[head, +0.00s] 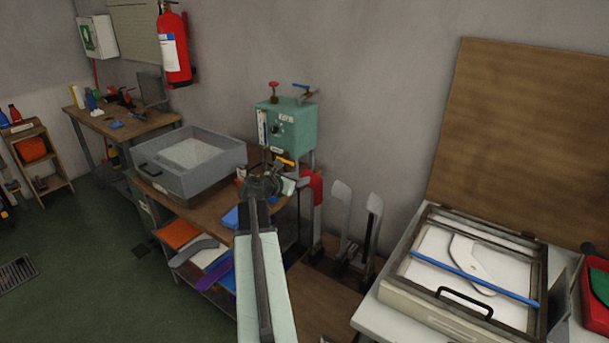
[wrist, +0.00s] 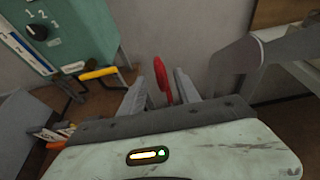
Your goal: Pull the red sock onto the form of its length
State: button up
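The red sock (head: 318,190) is upright at the left end of the row of forms, and appears to be over the leftmost form. How far down it reaches is hard to tell. Two bare grey forms, a middle one (head: 341,203) and a right one (head: 374,215), stand beside it. In the wrist view the red sock (wrist: 161,80) shows as a narrow upright strip between my gripper's fingers. My gripper (wrist: 163,82) is open, its fingers apart on either side of the sock. In the head view my gripper (head: 298,183) is just left of the sock's top.
A teal machine (head: 290,128) with a yellow handle stands behind my gripper. A grey bin (head: 190,160) sits on the wooden bench at left. At right, a framed press (head: 450,275) holds a white form and a blue bar. A large grey form (wrist: 235,68) stands close at right.

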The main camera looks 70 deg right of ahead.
jog(key=shift+v, duration=1.2)
